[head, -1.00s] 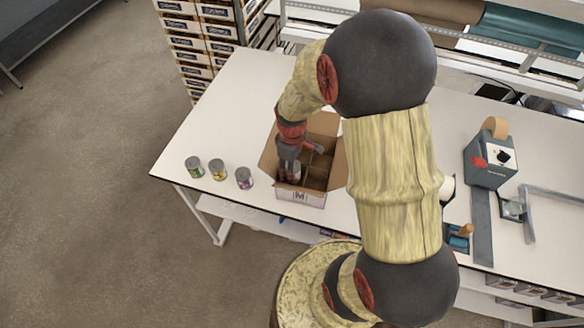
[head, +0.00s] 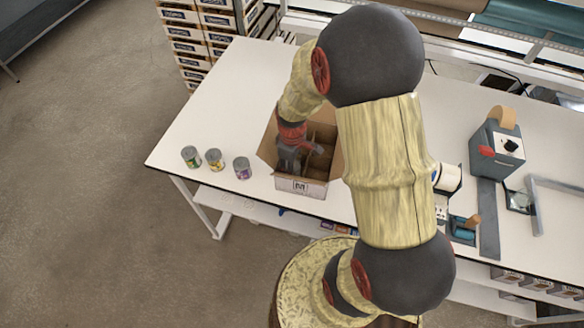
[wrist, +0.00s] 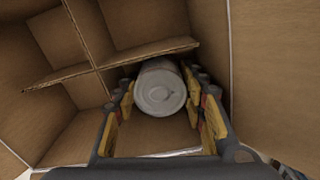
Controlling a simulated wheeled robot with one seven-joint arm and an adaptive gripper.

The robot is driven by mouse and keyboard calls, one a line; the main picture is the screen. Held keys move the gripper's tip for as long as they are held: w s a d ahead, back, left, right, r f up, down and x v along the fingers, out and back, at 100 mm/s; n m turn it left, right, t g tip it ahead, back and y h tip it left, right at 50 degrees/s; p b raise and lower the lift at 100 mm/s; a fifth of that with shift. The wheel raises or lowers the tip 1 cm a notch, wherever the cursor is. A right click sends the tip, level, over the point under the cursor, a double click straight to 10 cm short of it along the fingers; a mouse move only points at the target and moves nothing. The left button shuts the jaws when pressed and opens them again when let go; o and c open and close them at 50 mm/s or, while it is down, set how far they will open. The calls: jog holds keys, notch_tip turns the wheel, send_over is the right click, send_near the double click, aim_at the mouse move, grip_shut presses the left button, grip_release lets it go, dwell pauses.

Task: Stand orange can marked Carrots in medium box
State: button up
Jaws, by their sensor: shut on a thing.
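The medium box (head: 300,185) is an open cardboard box marked M on the table, with crossed dividers inside. My gripper (head: 290,163) reaches down into its near-left part. In the wrist view, my gripper (wrist: 163,108) is shut on a can (wrist: 160,90), with a yellow-padded finger on each side. I see the can's grey metal lid end, inside one compartment beside the divider (wrist: 110,62). Its label is hidden, so I cannot read its marking or colour. Whether the can touches the box floor is unclear.
Three cans, with green (head: 190,157), yellow (head: 214,159) and purple (head: 242,168) labels, stand on the table left of the box. A tape dispenser (head: 497,142) stands at the right. Stacked cartons (head: 205,45) are behind the table.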

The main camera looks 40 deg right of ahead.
jog(key=o, duration=1.3)
jog(key=shift+o, duration=0.2)
notch_tip(320, 180, up, 16)
jog(key=p, duration=1.1)
dwell(0.5)
